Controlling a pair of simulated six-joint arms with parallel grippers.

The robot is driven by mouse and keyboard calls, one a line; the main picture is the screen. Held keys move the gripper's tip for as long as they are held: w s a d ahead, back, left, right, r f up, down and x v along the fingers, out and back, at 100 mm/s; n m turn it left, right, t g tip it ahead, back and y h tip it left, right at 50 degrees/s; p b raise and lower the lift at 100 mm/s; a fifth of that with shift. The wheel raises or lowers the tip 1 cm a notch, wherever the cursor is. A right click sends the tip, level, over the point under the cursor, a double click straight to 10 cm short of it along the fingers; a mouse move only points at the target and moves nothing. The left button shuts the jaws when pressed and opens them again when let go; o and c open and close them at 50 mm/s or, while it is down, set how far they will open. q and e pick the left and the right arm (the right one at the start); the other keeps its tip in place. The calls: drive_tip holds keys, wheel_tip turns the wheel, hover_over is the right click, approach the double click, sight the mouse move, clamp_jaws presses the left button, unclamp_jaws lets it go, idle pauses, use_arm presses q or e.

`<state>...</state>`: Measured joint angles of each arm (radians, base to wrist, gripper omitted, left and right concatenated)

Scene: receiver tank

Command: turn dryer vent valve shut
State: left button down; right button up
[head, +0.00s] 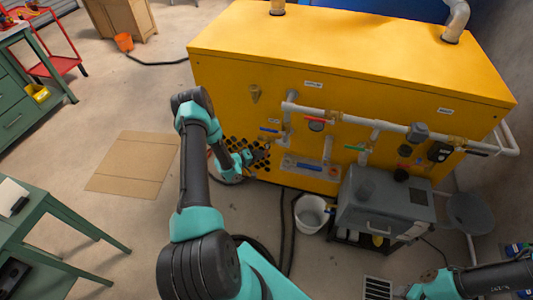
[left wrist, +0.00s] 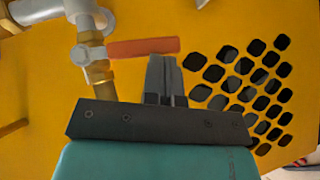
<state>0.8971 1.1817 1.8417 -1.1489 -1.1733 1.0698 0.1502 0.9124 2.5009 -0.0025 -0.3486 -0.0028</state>
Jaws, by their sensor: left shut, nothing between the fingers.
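My left gripper (head: 262,155) is in front of the yellow cabinet's lower left, beside the dark hole grille. In the left wrist view, its fingers (left wrist: 165,75) are shut and empty. A red lever (left wrist: 143,47) on a brass valve (left wrist: 92,50) lies across that view, left of the grille. The fingertips are right at the lever's free end; I cannot tell whether they touch it. No label that I can read names the dryer vent valve. Only part of my right arm shows at the lower right, and its gripper (head: 412,291) is too cut off to judge.
A white bucket (head: 311,212) and a grey machine (head: 385,205) stand in front. Cardboard (head: 133,165) lies on open floor. A green table (head: 45,215) is at left.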

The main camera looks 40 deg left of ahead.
use_arm(q)
drive_tip(key=shift+w+d+f, duration=0.15)
drive_tip(key=shift+w+d, duration=0.05)
drive_tip(key=shift+d, duration=0.2)
idle(0.3)
drive_tip(key=shift+f, duration=0.1)
drive_tip(key=s+a, duration=0.7)
drive_tip(key=s, duration=0.4)
drive_tip(key=shift+s+a, duration=0.1)
drive_tip(key=shift+a, duration=0.05)
